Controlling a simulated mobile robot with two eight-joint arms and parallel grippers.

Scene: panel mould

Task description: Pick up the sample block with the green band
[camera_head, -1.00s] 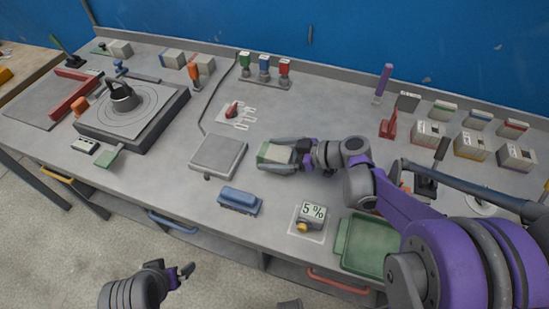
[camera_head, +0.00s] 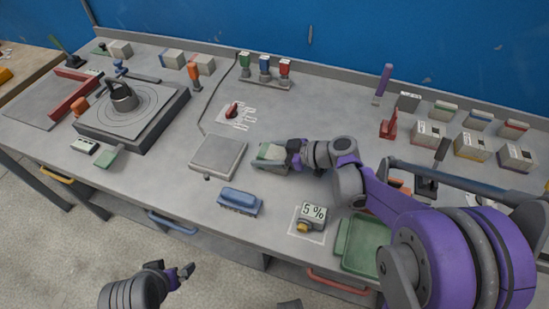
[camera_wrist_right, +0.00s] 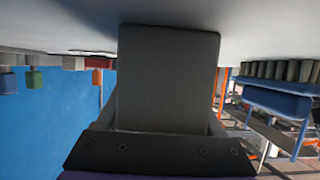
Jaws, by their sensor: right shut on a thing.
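My right gripper (camera_head: 272,155) is shut on a small block (camera_head: 268,152) with a green band, low over the middle of the table, just right of the square grey plate. In the right wrist view the block (camera_wrist_right: 168,78) is a plain grey shape between the fingers, and its green does not show there. I cannot tell whether the block still touches the table. My left gripper (camera_head: 186,271) is in front of the table at the lower left, empty, with its fingers apart.
The square grey plate (camera_head: 217,152) lies left of the block. Several banded blocks stand at the back right.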

